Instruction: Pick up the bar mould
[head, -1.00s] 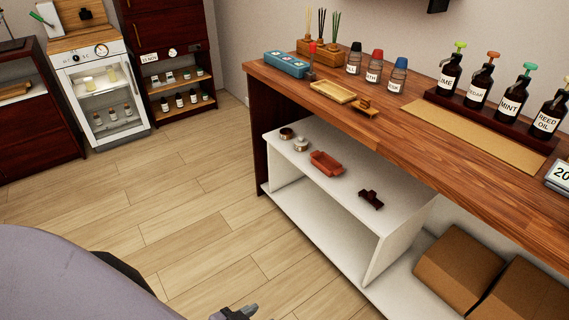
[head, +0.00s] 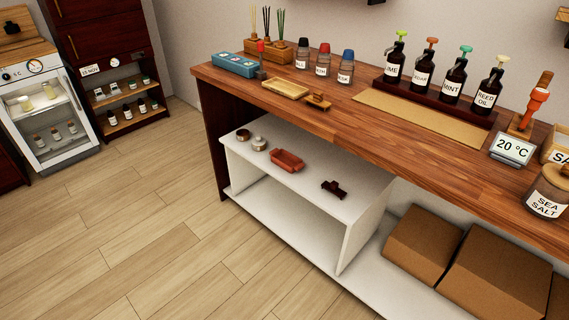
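No label marks the bar mould, and I cannot tell for sure which item it is. A blue block with shapes on its top (head: 235,64) lies at the far left end of the wooden counter. A small red-orange tray (head: 287,160) with end tabs sits on the white shelf below the counter. A shallow yellow tray (head: 285,88) lies on the counter near its front edge. Neither of my grippers is in view, and nothing touches these items.
The wooden counter (head: 400,149) holds capped bottles, pump bottles (head: 453,79), a temperature display (head: 512,148) and a sea salt jar (head: 547,191). A dark brown piece (head: 333,188) and two small round tins are on the white shelf. Cardboard boxes (head: 422,243) stand low right. Floor at left is clear.

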